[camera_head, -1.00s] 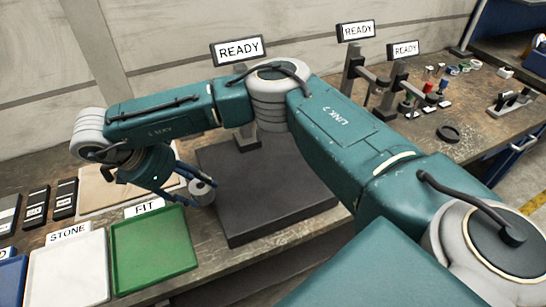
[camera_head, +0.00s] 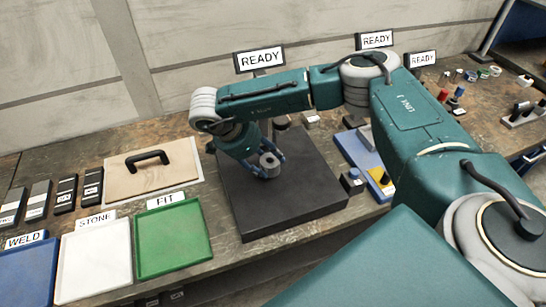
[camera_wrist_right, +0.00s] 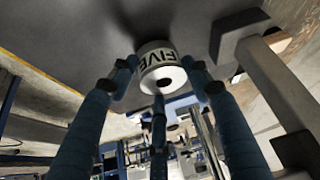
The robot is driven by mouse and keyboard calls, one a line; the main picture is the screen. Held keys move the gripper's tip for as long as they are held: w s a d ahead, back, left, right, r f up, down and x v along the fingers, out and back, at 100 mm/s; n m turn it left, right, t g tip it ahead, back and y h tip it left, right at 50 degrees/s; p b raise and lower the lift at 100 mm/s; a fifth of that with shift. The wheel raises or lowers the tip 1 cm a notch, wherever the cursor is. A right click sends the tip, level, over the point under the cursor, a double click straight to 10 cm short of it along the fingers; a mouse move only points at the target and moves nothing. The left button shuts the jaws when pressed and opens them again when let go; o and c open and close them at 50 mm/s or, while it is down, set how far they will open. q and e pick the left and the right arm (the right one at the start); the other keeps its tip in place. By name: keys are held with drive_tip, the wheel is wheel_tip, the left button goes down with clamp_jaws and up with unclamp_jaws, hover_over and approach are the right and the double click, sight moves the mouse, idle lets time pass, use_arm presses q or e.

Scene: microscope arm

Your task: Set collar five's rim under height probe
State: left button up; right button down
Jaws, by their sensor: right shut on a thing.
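Collar five (camera_wrist_right: 158,66), a pale grey ring with a dark bore and the word FIVE on its side, is between the fingers of my right gripper (camera_wrist_right: 160,72). In the head view the collar (camera_head: 269,160) and the right gripper (camera_head: 267,168) are above the black plate (camera_head: 300,205). My right arm hides part of the stand behind the plate. My left gripper is not in view.
A READY sign (camera_head: 260,59) stands behind the plate. Green FIT tray (camera_head: 172,242), white STONE tray (camera_head: 95,264) and blue WELD tray (camera_head: 28,275) lie to the left. A wooden board with a black handle (camera_head: 150,172) lies behind them. A blue base (camera_head: 357,152) stands right of the plate.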

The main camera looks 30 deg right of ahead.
drive_tip(key=shift+d+r+p, duration=0.25)
drive_tip(key=shift+d+p, duration=0.05)
drive_tip(key=shift+d, duration=0.6)
drive_tip(key=shift+s+d+f, duration=0.1)
drive_tip(key=shift+d+f, duration=0.1)
drive_tip(key=shift+d, duration=0.15)
drive_tip(key=shift+f+p, duration=0.4)
drive_tip(key=shift+f, duration=0.3)
drive_tip(key=shift+a, duration=0.15)
drive_tip(key=c, duration=1.3)
unclamp_jaws()
drive_tip(key=shift+f, duration=0.1)
drive_tip(key=o, duration=0.5)
